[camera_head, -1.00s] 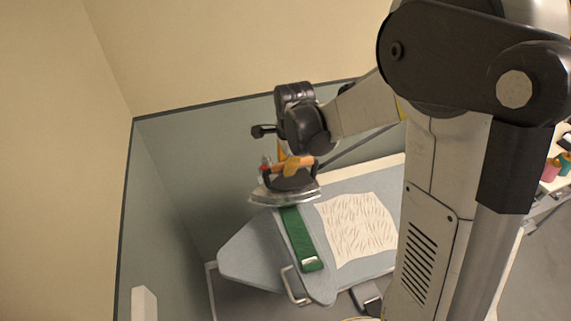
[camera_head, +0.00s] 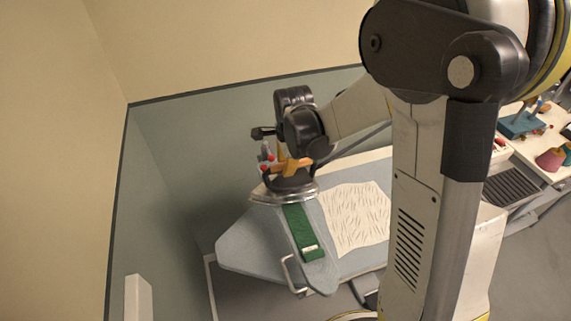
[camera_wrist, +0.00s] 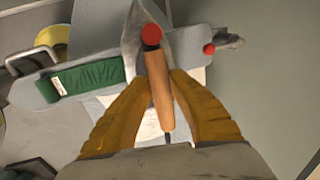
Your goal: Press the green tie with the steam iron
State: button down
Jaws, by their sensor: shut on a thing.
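The green tie (camera_head: 303,235) lies lengthwise along a narrow grey-blue board, with a pale patch near its front end. It also shows in the wrist view (camera_wrist: 93,76). The steam iron (camera_head: 283,195) is over the tie's far end and hides it; I cannot tell whether its sole touches the tie. My gripper (camera_head: 290,166) is shut on the iron's orange handle. In the wrist view the two yellow-brown fingers (camera_wrist: 160,95) close around the handle (camera_wrist: 158,88), which has a red knob at its end.
The ironing board (camera_head: 245,245) carries a white patterned cloth (camera_head: 357,215) right of the tie. A metal loop handle (camera_head: 291,272) sticks out at the front. Walls stand close behind and left. A table (camera_head: 540,160) with coloured spools (camera_head: 551,159) is at the right.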

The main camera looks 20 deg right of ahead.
jog(key=shift+f+b, duration=0.6)
jog(key=shift+b, duration=0.05)
dwell(0.5)
jog(key=shift+s, duration=0.15)
